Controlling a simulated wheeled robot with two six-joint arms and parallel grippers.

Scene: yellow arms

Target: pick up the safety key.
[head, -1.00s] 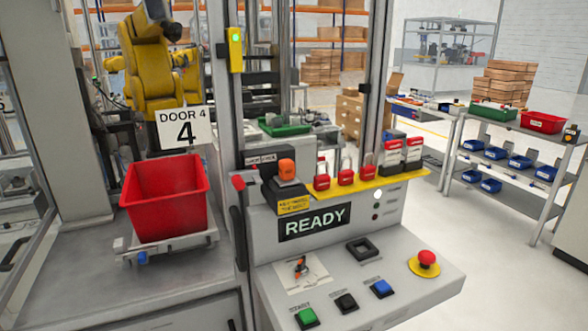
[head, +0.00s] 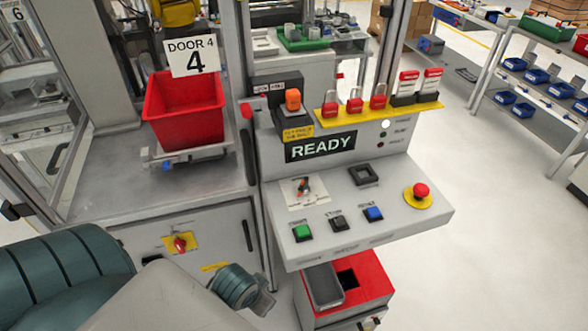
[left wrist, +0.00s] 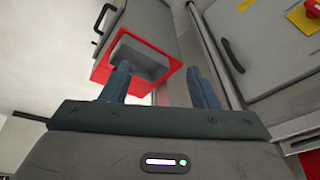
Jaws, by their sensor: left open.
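The orange-topped safety key (head: 293,100) stands upright in a black holder (head: 288,121) at the back left of the grey console. A yellow label is on the front of the holder. My left arm comes in at the bottom left of the head view, low and well in front of the key. My left gripper (left wrist: 158,76) shows in the left wrist view with its two dark fingers apart and nothing between them. The key is not visible in the left wrist view. My right gripper is in neither view.
The console has a READY display (head: 321,146), several buttons and a red stop knob (head: 421,190). Red padlocks stand on a yellow shelf (head: 385,113) right of the key. A red-topped box (head: 372,283) stands below the console. A red bin (head: 184,112) sits to the left.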

